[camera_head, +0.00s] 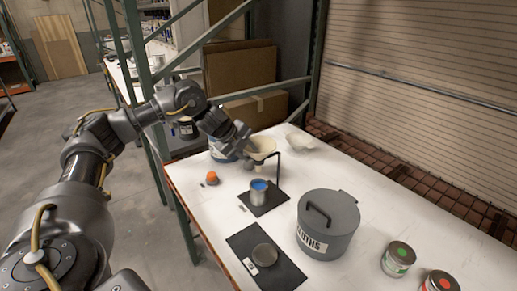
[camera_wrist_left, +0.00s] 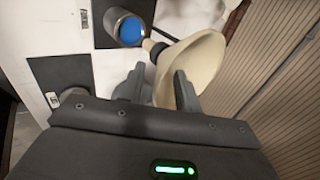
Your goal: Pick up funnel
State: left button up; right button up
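The cream funnel (camera_head: 263,146) sits at the far end of the white table, by a thin black stand (camera_head: 279,160). My right gripper is not in view.
A can with blue contents (camera_head: 259,191) stands on a black mat just in front of the funnel. A blue-labelled tub (camera_head: 222,151), an orange-capped item (camera_head: 212,178) and a pale bowl (camera_head: 299,141) are nearby. A large grey lidded pot (camera_head: 327,225) stands nearer. A green rack post (camera_head: 140,75) rises left.

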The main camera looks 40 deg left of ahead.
pick_arm(q)
jog(key=shift+x, duration=0.9)
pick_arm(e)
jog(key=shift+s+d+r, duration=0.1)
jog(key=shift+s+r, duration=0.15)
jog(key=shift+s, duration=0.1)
pick_arm(q)
jog(key=shift+c, duration=0.4)
jog(key=c, duration=0.5)
grip_shut()
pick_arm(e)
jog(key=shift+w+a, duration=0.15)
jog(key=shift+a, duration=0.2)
pick_arm(q)
jog(key=shift+r, duration=0.1)
